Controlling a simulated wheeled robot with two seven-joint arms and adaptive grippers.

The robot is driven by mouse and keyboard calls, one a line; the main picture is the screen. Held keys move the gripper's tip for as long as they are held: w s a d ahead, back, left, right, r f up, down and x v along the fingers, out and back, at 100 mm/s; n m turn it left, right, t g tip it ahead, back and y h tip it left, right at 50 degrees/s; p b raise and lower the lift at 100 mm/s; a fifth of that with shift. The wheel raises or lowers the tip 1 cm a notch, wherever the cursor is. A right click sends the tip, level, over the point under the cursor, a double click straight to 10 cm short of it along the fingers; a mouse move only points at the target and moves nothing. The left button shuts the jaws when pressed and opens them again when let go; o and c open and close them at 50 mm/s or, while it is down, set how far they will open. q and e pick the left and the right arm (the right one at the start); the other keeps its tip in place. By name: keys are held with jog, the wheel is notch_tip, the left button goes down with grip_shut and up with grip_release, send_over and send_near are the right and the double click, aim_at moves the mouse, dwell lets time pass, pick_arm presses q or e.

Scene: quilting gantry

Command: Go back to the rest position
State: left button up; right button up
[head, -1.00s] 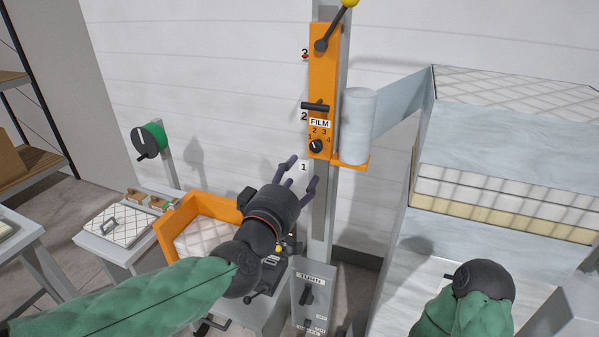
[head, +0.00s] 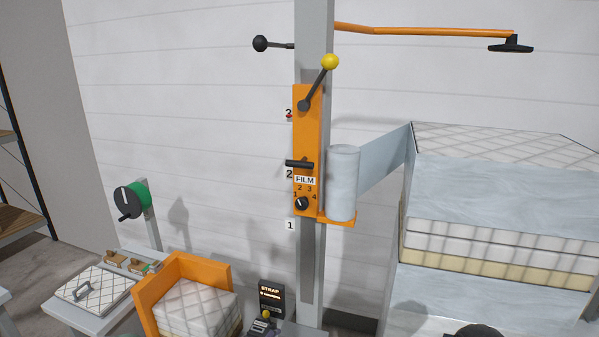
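Neither of my grippers shows in the head view. My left arm is wholly out of the picture. Only a dark rounded part of my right arm pokes in at the bottom edge, right of centre; its gripper is hidden below the frame. The orange film carriage (head: 306,133) is on the grey mast (head: 314,52), with the film roll (head: 343,183) beside it. Film runs from the roll to the wrapped mattress stack (head: 495,205) on the right. Nothing of mine touches the carriage.
A yellow-knobbed lever (head: 319,82) tilts up from the carriage. An orange boom (head: 425,31) reaches right from the mast top. At lower left are an orange bin (head: 166,285) with quilted pads (head: 197,305), a strap unit (head: 269,296) and a green wheel (head: 130,201).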

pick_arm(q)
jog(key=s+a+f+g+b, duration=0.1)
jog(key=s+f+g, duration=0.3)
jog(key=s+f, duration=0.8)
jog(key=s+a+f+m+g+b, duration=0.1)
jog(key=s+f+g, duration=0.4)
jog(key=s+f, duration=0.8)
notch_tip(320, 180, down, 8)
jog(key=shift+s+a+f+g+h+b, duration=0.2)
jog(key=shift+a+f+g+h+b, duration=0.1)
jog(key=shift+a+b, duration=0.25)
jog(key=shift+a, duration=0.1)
